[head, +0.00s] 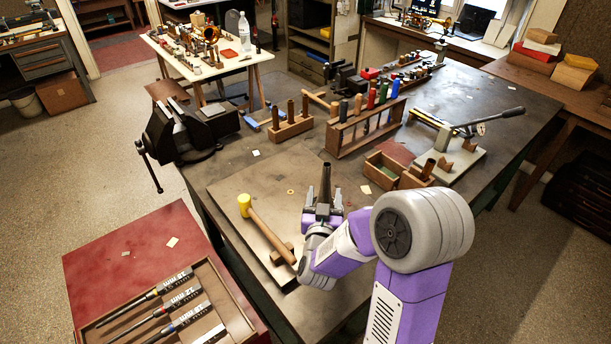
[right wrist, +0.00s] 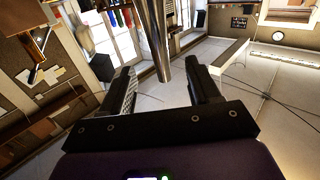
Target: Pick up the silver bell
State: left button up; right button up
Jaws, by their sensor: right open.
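My right gripper (head: 323,198) is open above the board on the bench. A dark, narrow tapered metal piece (head: 326,180) stands upright at its fingers in the head view. In the right wrist view a shiny silver tapered rod or tube (right wrist: 156,38) comes down from the top edge, in line with the gap between the open fingers (right wrist: 162,88). I cannot tell whether it touches them or whether it is part of the silver bell. No flared silver bell can be made out for certain in either view. My left gripper is not in view.
A yellow-headed mallet (head: 265,230) lies on the board (head: 225,190) beside my right gripper. A black vise (head: 185,130), a wooden tool rack (head: 365,130) and an open wooden box (head: 385,168) stand behind. A red cabinet (head: 125,250) with a tool drawer is at the front left.

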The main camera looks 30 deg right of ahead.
aim_at(326, 180)
jog(key=shift+w+d+r, duration=0.2)
jog(key=shift+w+d, duration=0.2)
jog(key=shift+w, duration=0.1)
jog(key=shift+x, duration=0.75)
jog(key=x, duration=0.4)
jog(key=shift+w+d+f, duration=0.2)
jog(key=shift+d, duration=0.05)
jog(key=shift+r, duration=0.1)
grip_shut()
